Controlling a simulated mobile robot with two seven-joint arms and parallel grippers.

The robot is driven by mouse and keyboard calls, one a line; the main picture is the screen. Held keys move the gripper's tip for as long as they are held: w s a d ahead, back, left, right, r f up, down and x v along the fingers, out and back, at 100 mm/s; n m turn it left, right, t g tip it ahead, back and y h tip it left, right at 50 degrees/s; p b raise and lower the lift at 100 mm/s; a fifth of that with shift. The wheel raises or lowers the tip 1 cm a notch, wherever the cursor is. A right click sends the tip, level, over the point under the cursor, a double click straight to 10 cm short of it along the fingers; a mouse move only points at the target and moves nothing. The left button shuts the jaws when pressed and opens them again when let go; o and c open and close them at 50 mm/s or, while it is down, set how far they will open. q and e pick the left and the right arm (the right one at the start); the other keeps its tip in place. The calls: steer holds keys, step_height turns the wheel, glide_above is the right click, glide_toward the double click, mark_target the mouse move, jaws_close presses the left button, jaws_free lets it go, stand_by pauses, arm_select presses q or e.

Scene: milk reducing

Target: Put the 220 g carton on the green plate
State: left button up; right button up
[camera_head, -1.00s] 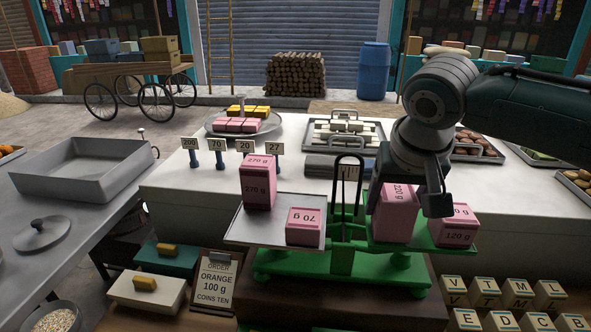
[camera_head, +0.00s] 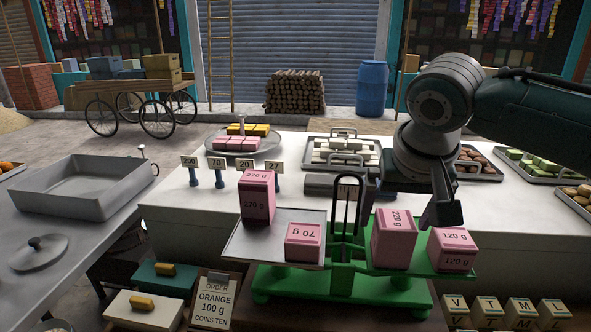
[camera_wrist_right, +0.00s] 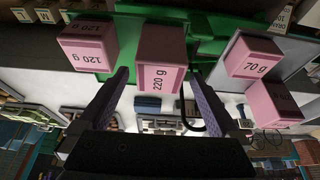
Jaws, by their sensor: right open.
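The pink 220 g carton (camera_head: 393,241) stands on the green plate (camera_head: 449,267) of the balance, left of the pink 120 g carton (camera_head: 453,250). My right gripper (camera_head: 405,205) is open just above and behind the 220 g carton. In the right wrist view, the 220 g carton (camera_wrist_right: 161,62) shows between the two spread fingers (camera_wrist_right: 155,85), which do not appear to grip it. The grey plate (camera_head: 260,238) at left holds the pink 270 g carton (camera_head: 257,197) and the 70 g carton (camera_head: 304,242). My left gripper is not in view.
The balance's black upright loop (camera_head: 346,205) stands between the plates. Behind are number tags (camera_head: 217,164), a round tray (camera_head: 209,146) of bars and a tray (camera_head: 312,156) of white blocks. An order board (camera_head: 214,302) and letter blocks (camera_head: 520,312) lie in front.

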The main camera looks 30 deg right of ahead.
steer(key=v, duration=0.9)
steer(key=s+a+f+n+y, duration=0.3)
steer(key=s+a+f+n, duration=0.3)
steer(key=s+a+f, duration=0.4)
steer(key=s+a+n, duration=0.1)
steer(key=s+n, duration=0.1)
steer(key=s, duration=0.7)
steer(key=shift+s+a+f+n, duration=0.2)
steer(key=shift+a+f+n, duration=0.2)
steer(key=shift+f, duration=0.05)
